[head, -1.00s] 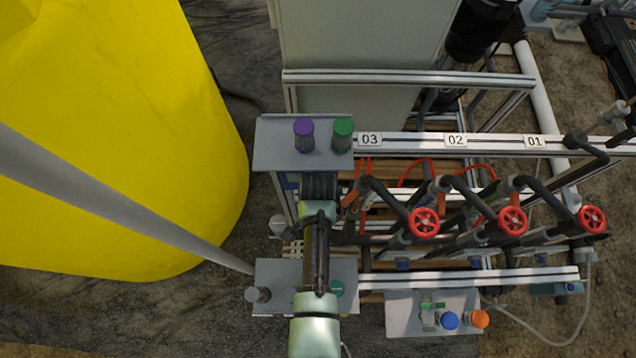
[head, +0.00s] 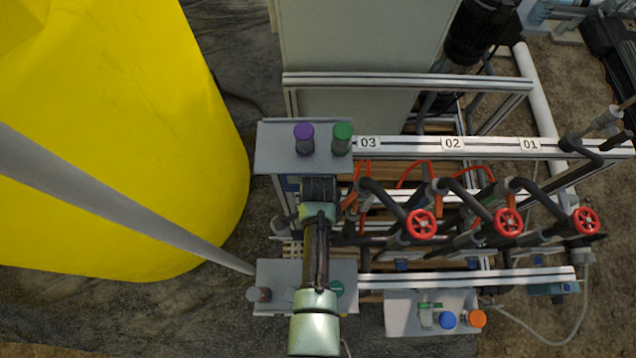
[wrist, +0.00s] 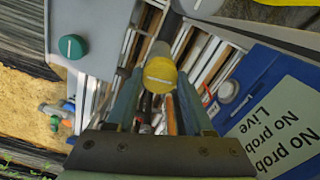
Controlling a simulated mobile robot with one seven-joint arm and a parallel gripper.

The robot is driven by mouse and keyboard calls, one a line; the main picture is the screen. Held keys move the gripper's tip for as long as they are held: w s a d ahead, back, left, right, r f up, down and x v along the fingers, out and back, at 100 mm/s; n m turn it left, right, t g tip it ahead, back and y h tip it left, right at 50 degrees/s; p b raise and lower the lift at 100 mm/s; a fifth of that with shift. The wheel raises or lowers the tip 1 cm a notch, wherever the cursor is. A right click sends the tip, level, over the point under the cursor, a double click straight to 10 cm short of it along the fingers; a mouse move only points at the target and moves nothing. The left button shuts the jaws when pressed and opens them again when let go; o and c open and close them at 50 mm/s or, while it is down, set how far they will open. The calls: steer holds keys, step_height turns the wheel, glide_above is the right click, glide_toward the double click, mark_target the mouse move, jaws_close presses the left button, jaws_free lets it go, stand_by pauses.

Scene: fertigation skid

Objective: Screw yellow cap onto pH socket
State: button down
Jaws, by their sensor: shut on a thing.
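The yellow cap (wrist: 160,75), with a pale line across its top, sits between the two fingers of my gripper (wrist: 157,85) in the wrist view. My gripper is shut on it. A grey cylinder (wrist: 158,48) shows just behind the cap; I cannot tell whether it is a socket or part of the cap. A green cap (wrist: 73,46) stands on a grey plate (wrist: 110,25) to the left. In the head view my arm hides the gripper and the yellow cap. I cannot pick out the pH socket for certain.
The near plate (head: 281,272) carries a grey cap (head: 259,294) and a green cap (head: 337,288). The far plate holds purple (head: 304,132) and green (head: 343,132) caps. Blue (head: 447,320) and orange (head: 477,318) caps and red handwheels (head: 421,224) lie right. A yellow tank (head: 110,140) stands left.

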steer(key=shift+m, duration=0.7)
steer(key=shift+r+m+p, duration=0.1)
steer(key=shift+m+p, duration=0.25)
steer(key=shift+m, duration=1.15)
steer(key=shift+m+p, duration=0.5)
steer(key=shift+m, duration=0.8)
steer(key=shift+c, duration=2.2)
jaws_free()
